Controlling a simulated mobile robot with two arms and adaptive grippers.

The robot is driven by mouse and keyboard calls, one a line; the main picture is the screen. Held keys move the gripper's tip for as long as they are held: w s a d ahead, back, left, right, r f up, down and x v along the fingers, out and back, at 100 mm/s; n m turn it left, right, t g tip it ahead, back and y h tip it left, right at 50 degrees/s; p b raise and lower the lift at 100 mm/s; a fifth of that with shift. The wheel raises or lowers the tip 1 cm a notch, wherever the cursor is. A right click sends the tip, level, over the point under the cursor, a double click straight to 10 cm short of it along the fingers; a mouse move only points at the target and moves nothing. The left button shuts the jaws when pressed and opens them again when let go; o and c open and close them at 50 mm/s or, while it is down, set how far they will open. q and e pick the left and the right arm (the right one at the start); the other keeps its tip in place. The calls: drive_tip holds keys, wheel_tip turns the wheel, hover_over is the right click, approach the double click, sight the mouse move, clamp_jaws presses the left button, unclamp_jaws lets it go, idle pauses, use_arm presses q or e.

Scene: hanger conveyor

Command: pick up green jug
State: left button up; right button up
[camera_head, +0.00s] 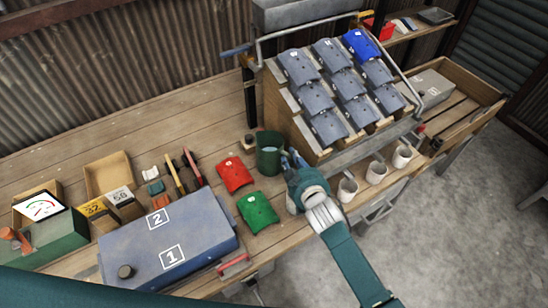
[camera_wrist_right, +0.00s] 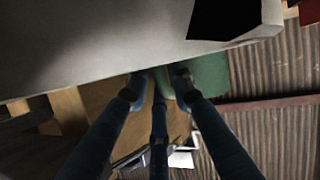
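The green jug (camera_head: 268,152) stands upright on the wooden bench, just left of the tilted rack. My right gripper (camera_head: 291,159) is close to the jug's right side, its fingers pointing at it. In the right wrist view its blue fingers (camera_wrist_right: 160,78) are spread apart, with a green surface (camera_wrist_right: 208,75), probably the jug, behind and beside the right-hand finger. I cannot tell whether any finger touches it. Nothing is clearly held. My left gripper is not in view.
The rack of grey-blue plates (camera_head: 340,84) rises right of the jug. White mugs (camera_head: 376,172) sit along the front edge. A red cover (camera_head: 234,175) and green cover (camera_head: 258,211) lie front-left. A blue-grey box (camera_head: 168,240) stands further left. Bench behind the jug is mostly clear.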

clamp_jaws()
drive_tip(key=shift+r, duration=0.1)
